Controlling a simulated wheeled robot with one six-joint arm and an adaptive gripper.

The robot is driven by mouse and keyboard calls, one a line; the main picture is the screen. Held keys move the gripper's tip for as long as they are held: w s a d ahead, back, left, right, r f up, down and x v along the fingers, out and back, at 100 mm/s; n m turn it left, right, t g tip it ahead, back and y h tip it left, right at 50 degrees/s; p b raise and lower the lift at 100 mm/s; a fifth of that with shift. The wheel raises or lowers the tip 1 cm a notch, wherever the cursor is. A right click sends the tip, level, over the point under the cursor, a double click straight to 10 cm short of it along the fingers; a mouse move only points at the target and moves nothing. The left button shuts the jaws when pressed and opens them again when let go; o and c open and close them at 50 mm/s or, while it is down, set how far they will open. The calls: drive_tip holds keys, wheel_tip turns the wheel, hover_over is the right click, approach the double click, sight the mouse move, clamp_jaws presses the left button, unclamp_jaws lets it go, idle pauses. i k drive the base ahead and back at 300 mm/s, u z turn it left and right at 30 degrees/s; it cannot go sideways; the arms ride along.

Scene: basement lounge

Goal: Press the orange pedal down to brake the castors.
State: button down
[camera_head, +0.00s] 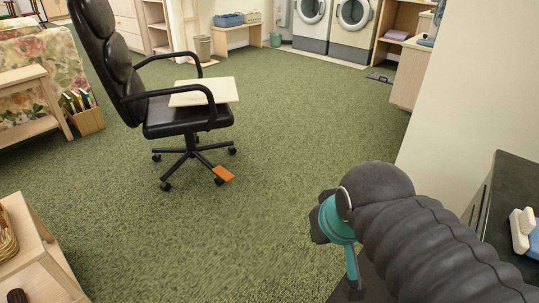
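The orange pedal (224,173) is a small flat plate low at the foot of a black office chair (187,117), on the side toward me. It appears slightly tilted, close to the carpet beside a castor (219,181). The chair stands upright on a five-arm base, with several castors on the carpet. A pale flat board (204,92) lies across its armrests or seat. My arm, in a dark ribbed sleeve with a teal joint, is at the lower right, well apart from the chair and pedal.
Open green carpet (290,140) lies between my arm and the chair. A wooden shelf unit (30,250) is at the lower left, a floral sofa (40,75) at the left. A dark-topped counter (515,190) and wall edge are at the right. Washing machines (352,30) stand at the back.

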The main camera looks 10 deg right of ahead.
sight(222, 173)
drive_tip(key=z, duration=0.15)
drive_tip(key=i, duration=1.95)
drive_tip(key=u, duration=0.3)
